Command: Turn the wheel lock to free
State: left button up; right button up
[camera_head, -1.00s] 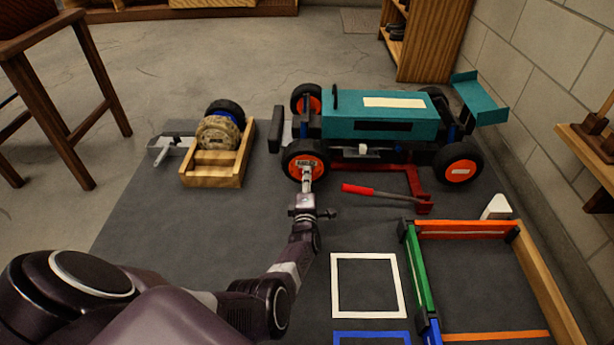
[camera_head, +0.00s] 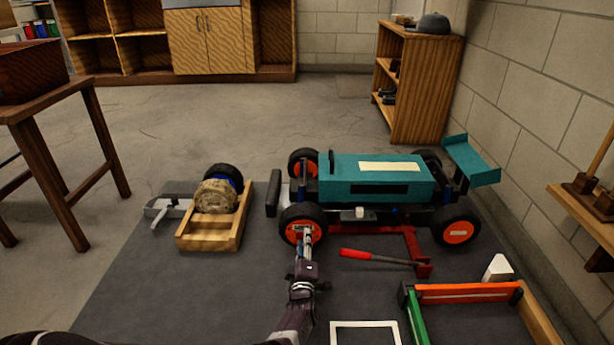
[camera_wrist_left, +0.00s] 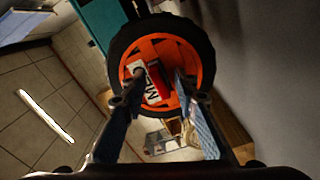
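The teal racecar (camera_head: 375,178) stands on the dark mat with its near front wheel (camera_head: 286,222), black with an orange hub, facing me. My left gripper (camera_head: 303,238) is at this hub in the head view. In the left wrist view the tyre (camera_wrist_left: 199,50) and orange hub (camera_wrist_left: 187,57) lie beyond my left gripper (camera_wrist_left: 161,86). A red tab (camera_wrist_left: 158,82), seemingly the wheel lock, and a white lettered label (camera_wrist_left: 149,92) show between its fingers. The fingers are spread with gaps beside the tab. Contact cannot be told. My right gripper is not in view.
A red jack (camera_head: 412,245) with a red-gripped handle (camera_head: 365,255) lies right of my left gripper. An orange and green frame (camera_head: 465,294) is at the lower right. Bare mat lies left of the arm.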

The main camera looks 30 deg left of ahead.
pick_arm(q)
jog(key=s+d+m+p, duration=0.2)
jog(key=s+d+p, duration=0.2)
jog(key=s+p, duration=0.25)
notch_tip(320, 180, up, 17)
jog(key=a+m+t+p, duration=0.2)
jog(key=a+m+t, duration=0.1)
jog(key=m+t, duration=0.1)
jog(key=s+d+r+m+t+h+p, duration=0.1)
jog(key=d+r+m+t, duration=0.1)
jog(key=r, duration=0.6)
jog(key=s+d+r+m+t+h+p, duration=0.1)
jog(key=s+d+r+m+t+h, duration=0.1)
jog(key=r, duration=0.7)
jog(key=shift+s+d+r+m+t+p, duration=0.35)
jog(key=shift+d+m+t, duration=0.35)
jog(key=shift+d+m, duration=0.5)
jog(key=shift+w+f, duration=0.1)
